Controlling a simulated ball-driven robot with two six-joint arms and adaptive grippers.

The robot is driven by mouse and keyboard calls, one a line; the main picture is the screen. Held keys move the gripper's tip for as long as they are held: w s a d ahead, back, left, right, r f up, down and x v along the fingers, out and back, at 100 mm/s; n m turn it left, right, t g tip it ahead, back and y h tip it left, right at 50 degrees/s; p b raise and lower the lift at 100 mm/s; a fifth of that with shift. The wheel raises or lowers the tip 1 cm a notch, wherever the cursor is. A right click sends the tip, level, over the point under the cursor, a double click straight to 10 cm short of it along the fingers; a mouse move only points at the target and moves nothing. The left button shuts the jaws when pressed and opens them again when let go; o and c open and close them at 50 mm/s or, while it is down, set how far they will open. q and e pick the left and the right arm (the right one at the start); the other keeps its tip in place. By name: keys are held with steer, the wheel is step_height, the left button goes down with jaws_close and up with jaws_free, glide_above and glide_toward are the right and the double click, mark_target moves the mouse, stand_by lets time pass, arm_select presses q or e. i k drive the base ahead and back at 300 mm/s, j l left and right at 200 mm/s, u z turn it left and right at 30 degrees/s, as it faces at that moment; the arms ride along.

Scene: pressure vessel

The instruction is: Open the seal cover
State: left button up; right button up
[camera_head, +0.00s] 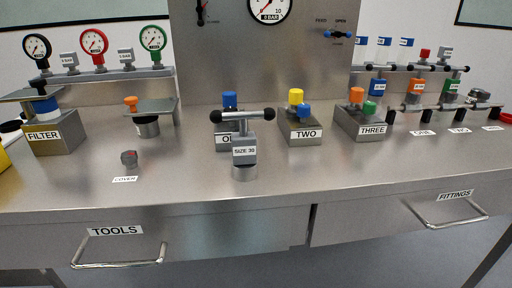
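Neither of my grippers is in view.
A T-handled SIZE 30 tool (244,152) stands mid-bench, partly hiding block ONE (222,134). Blocks TWO (302,132) and THREE (362,124) stand right of it, the FILTER block (55,137) at left. The bench front is mostly clear.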

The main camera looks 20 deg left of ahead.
mark_target(161, 107)
steer(key=u, duration=1.4)
